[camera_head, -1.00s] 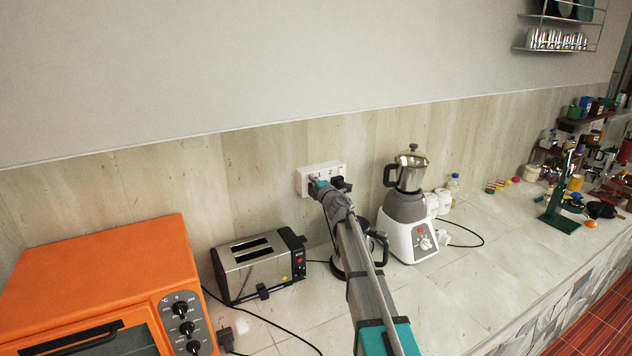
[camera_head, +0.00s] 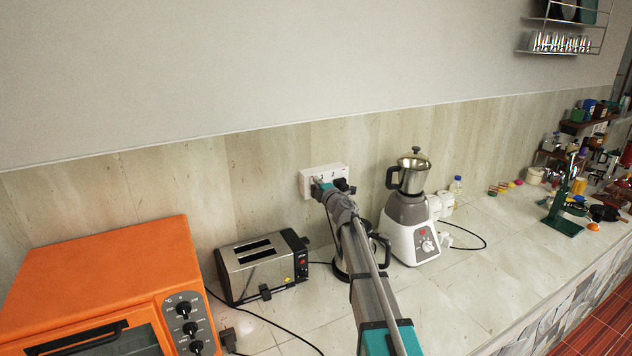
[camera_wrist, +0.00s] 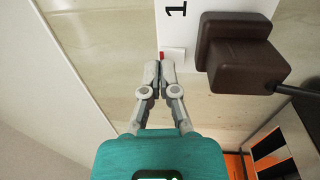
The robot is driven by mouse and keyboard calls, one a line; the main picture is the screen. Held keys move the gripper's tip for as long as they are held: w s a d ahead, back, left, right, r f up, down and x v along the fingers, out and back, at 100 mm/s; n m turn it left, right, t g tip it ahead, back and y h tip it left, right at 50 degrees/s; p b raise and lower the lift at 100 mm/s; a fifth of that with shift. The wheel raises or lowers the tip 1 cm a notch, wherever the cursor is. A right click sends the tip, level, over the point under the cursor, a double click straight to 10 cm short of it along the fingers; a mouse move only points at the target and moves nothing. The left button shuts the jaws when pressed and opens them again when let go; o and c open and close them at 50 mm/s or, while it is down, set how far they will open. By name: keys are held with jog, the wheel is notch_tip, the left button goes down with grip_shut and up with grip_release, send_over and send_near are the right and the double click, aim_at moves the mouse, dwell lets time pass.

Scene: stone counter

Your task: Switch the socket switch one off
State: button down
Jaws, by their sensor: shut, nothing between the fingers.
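The white socket plate (camera_head: 306,181) is fixed to the wall behind the counter, partly hidden by my arm in the head view. In the wrist view the plate (camera_wrist: 228,113) carries a printed "1", with a small white switch (camera_wrist: 175,55) showing a red mark at its edge. A dark brown plug (camera_wrist: 240,60) sits in the socket beside the switch. My gripper (camera_wrist: 160,62) is shut and empty, its fingertips right at the switch and the red mark. I cannot tell whether they touch it.
A toaster (camera_head: 262,266) and an orange oven (camera_head: 100,275) stand left of my arm. A blender (camera_head: 410,225) stands to the right, and a kettle (camera_head: 378,246) is partly behind my arm. Black cables lie on the counter (camera_head: 470,285).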

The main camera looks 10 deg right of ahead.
jog(key=s+d+r+p, duration=0.1)
jog(key=s+d, duration=0.3)
jog(key=s, duration=0.8)
jog(key=shift+r, duration=0.35)
jog(key=shift+d, duration=0.1)
jog(key=s+d+f+m+g+h, duration=0.7)
jog(key=s+f+m+h, duration=0.45)
jog(key=m, duration=0.55)
jog(key=s+a+f+m+g+y, duration=0.2)
jog(key=s+a+f+g, duration=0.3)
jog(key=s, duration=0.6)
jog(key=s+a+f+m+g+y+b, duration=0.1)
jog(key=s+a+f+m+g+y, duration=0.1)
jog(key=s+a+f+g, duration=0.4)
jog(key=s+y, duration=0.1)
jog(key=s, duration=0.4)
jog(key=shift+s+f+m+b, duration=0.2)
jog(key=shift+m+b, duration=0.1)
